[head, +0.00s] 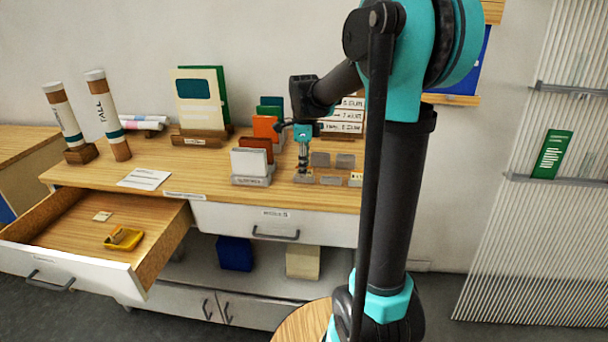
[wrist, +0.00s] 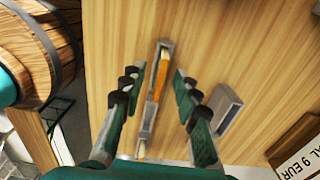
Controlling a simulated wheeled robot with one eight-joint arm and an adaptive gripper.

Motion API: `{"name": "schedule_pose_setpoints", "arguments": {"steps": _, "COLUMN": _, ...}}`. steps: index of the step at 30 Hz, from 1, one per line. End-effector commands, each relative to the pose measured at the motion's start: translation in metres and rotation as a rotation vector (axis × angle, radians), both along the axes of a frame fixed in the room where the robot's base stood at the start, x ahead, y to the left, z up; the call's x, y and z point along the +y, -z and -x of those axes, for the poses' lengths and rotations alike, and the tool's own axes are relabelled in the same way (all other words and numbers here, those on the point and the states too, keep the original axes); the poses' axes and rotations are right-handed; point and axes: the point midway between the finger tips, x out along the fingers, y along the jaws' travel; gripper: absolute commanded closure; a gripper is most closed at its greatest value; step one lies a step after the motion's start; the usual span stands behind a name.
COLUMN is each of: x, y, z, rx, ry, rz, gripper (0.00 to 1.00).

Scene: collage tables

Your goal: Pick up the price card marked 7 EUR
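My gripper shows from above in the wrist view (wrist: 156,98), its two fingers apart and nothing held between them. In the head view my gripper (head: 303,170) points down at the table top, among small grey holders. Between and below the fingers in the wrist view is a narrow grey holder (wrist: 163,46) with thin orange-edged pieces standing in it. I cannot tell whether the fingers are level with it. No marking reading 7 EUR can be read in either view. A small pale card (head: 356,178) stands at the right of the holders, too small to read.
A sign reading "AL 9 EUR" (wrist: 305,160) is at the wrist view's lower right. Another grey holder (wrist: 226,110) lies right of the fingers. Orange cards (head: 265,128) stand left of my gripper. An open drawer (head: 100,232) holds a yellow tray (head: 122,240). A lettered board (head: 345,114) stands behind.

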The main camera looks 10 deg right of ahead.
Motion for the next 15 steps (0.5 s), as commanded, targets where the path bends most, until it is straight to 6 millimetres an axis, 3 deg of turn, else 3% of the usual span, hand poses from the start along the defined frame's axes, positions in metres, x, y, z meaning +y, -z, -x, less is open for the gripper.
{"name": "schedule_pose_setpoints", "arguments": {"steps": 9, "x": 0.0, "y": 0.0069, "z": 0.0, "rx": 0.0, "ry": 0.0, "rz": 0.0, "gripper": 0.69}}
{"name": "schedule_pose_setpoints", "arguments": {"steps": 15, "x": 0.0, "y": 0.0067, "z": 0.0, "rx": 0.0, "ry": 0.0, "rz": 0.0, "gripper": 0.93}}
